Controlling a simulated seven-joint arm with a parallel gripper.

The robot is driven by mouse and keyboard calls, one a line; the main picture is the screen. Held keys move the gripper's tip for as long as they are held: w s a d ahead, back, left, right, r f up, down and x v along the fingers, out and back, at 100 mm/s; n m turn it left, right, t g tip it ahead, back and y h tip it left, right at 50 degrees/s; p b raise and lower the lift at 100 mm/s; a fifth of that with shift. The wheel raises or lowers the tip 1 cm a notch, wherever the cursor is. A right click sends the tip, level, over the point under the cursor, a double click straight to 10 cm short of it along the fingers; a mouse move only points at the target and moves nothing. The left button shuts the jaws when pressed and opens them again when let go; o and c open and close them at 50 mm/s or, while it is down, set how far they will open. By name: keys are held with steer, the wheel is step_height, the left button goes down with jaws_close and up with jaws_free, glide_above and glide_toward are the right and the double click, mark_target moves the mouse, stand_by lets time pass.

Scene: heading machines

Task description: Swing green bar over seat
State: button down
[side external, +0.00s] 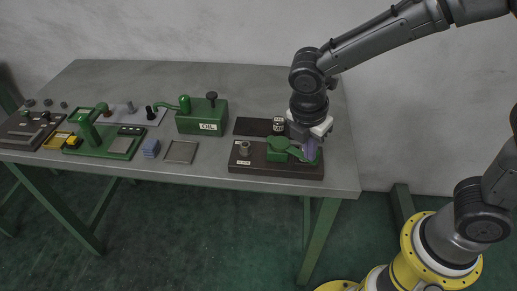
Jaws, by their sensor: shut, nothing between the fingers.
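A dark brown base plate (275,168) lies at the front right of the table. On it are a green block with a green bar (292,151) reaching right toward my gripper. A short grey round post (244,148), possibly the seat, stands on the left part of the same plate. The bar points away from this post. My gripper (311,152) points down at the right end of the plate, close beside the bar's right end. Its fingers are shut with nothing between them. I cannot tell whether they touch the bar, whose right end is partly hidden.
A dark mat (253,127) with a small white-and-dark part (279,125) lies behind the plate. A green OIL box (203,118) stands to the left. The table's front edge is close to the plate.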

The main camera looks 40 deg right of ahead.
steer(key=shift+d+n, duration=0.85)
steer(key=shift+n, duration=0.05)
steer(key=d+n, duration=0.1)
steer(key=d+n+t, duration=0.1)
steer(key=shift+w+n, duration=0.3)
steer(key=shift+w, duration=0.05)
steer(key=shift+w+d, duration=0.2)
steer(key=shift+d, duration=0.4)
steer(key=s+a+r, duration=0.3)
steer(key=a+r, duration=0.2)
steer(key=r, duration=0.5)
steer(key=shift+s+r, duration=0.25)
steer(key=shift+s, duration=0.05)
